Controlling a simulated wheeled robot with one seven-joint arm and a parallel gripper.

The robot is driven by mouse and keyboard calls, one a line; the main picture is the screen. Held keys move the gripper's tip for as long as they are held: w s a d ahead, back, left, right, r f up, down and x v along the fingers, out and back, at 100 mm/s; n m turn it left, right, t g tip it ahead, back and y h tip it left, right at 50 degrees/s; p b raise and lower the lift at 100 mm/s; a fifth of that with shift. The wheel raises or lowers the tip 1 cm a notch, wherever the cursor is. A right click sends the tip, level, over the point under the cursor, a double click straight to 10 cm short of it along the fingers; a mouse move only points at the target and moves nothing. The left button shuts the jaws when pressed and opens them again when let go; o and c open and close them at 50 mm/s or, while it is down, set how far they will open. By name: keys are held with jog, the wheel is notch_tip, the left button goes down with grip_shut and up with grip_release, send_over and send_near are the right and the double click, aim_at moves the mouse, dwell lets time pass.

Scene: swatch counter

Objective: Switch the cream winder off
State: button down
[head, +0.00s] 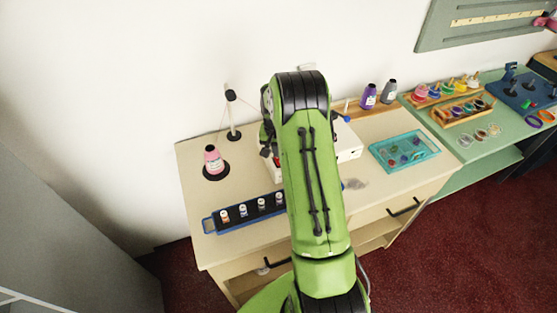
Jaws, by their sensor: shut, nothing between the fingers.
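The cream winder (348,142) is a pale box on the counter, mostly hidden behind my green arm. Its right end shows to the right of the arm, and a small strip shows to the left. Its switch cannot be made out. My gripper is hidden behind my own arm, so its fingertips and their distance from the winder cannot be seen. Some dark parts show at the arm's left edge, too small to tell apart.
A pink bottle (213,161) stands on a dark disc at the left, near a thin post (233,118). A blue rack (209,226) of small vials lies in front. A teal tray (378,154) and a purple bottle (369,96) are at right.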

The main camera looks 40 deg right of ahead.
jog(key=shift+f+b, duration=0.3)
jog(key=shift+f, duration=0.15)
jog(key=shift+r+p, duration=2.2)
jog(key=shift+r, duration=1.4)
